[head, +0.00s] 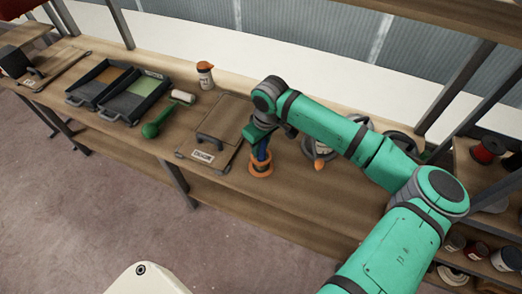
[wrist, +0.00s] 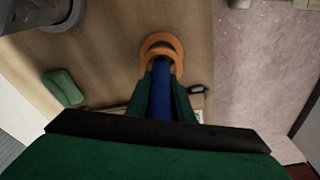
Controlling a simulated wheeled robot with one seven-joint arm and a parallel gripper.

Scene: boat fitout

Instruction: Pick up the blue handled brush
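The blue handled brush (wrist: 161,92) stands upright on the bench, its blue handle rising out of an orange ringed piece (head: 261,169). In the wrist view, this orange piece (wrist: 162,45) shows as two rings around the far end of the handle. I cannot tell whether it is a holder or part of the brush. My gripper (head: 262,138) points down over the handle. In the wrist view, its green fingers (wrist: 162,85) lie close along both sides of the blue handle with no clear gap. The bristles are not visible.
A clipboard-like brown board (head: 222,125) lies left of the brush. Further left are a green-handled roller (head: 152,129), paint trays (head: 140,93) and an orange-capped bottle (head: 205,75). A grey round item (head: 322,155) lies right, near my arm. The bench's front edge is close.

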